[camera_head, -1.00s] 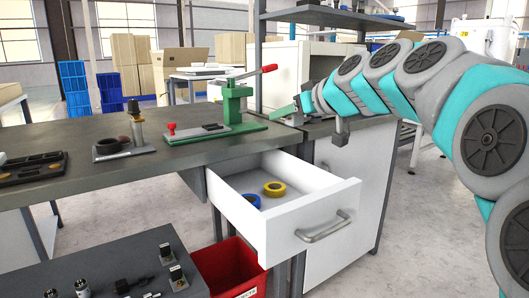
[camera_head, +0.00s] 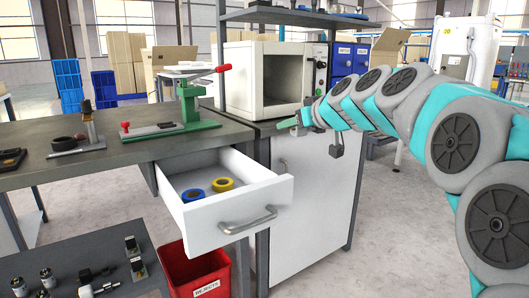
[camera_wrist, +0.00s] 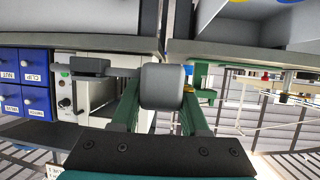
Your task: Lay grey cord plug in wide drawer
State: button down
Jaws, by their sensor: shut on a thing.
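My gripper (camera_wrist: 160,105) has green fingers, shut on the grey cord plug (camera_wrist: 162,87), a rounded grey block with a thinner grey part reaching left in the wrist view. In the head view my gripper (camera_head: 286,123) is over the white cabinet's top, right of and higher than the drawer; the plug is hard to make out there. The wide drawer (camera_head: 240,205) is white, pulled open under the bench, with a metal handle. A blue tape roll (camera_head: 193,195) and a yellow tape roll (camera_head: 224,184) lie inside. Part of the drawer (camera_wrist: 275,12) shows upper right in the wrist view.
A green press with a red lever (camera_head: 190,105) stands on the bench behind the drawer. A white open-fronted oven (camera_head: 272,85) stands behind my gripper. A red bin (camera_head: 195,270) is below the drawer. The drawer floor has free room around the rolls.

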jog(key=w+d+f+m+t+h+p, duration=0.1)
jog(key=w+d+f+m+h+p, duration=0.25)
jog(key=f, duration=0.65)
jog(key=w+d+f+m+t+h+p, duration=0.1)
jog(key=w+d+f+m+h, duration=0.15)
jog(key=w+d+f, duration=0.55)
jog(key=s+a+f, duration=0.1)
jog(key=s+f, duration=0.3)
jog(key=f, duration=0.5)
jog(key=s+a+f, duration=0.2)
jog(key=s+f, duration=0.3)
jog(key=f, duration=0.4)
jog(key=shift+s+a+f, duration=0.15)
jog(key=shift+s+a, duration=0.1)
jog(key=shift+s, duration=0.05)
